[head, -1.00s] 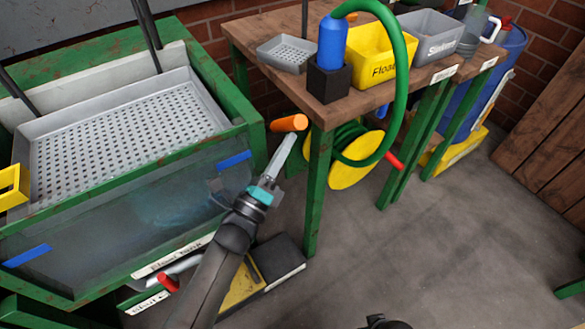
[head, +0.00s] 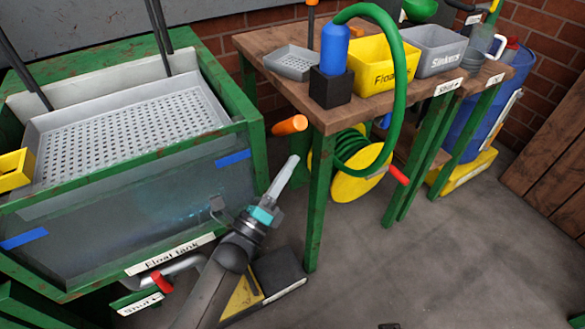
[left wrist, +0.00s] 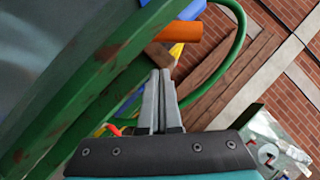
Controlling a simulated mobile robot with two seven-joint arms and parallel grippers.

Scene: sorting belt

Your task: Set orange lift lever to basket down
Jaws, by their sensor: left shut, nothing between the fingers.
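The orange lift lever (head: 290,125) shows as an orange cylindrical grip at the right end of the green float tank frame. It also shows in the left wrist view (left wrist: 178,40), beyond my fingertips. The perforated grey basket (head: 130,140) sits at the top of the float tank (head: 130,240); how deep it hangs is hard to tell. My left gripper (head: 292,160) is shut and empty, just below the orange grip and apart from it in the head view. Its two fingers (left wrist: 160,76) lie together in the wrist view. My right gripper is not in view.
A wooden table (head: 380,105) stands right of the tank, with a blue bottle (head: 335,50), a yellow bin (head: 378,75) and a grey bin (head: 437,55). A green hose (head: 408,90) arches beside it. A red-handled valve (head: 162,282) sits below the tank. Floor at right is clear.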

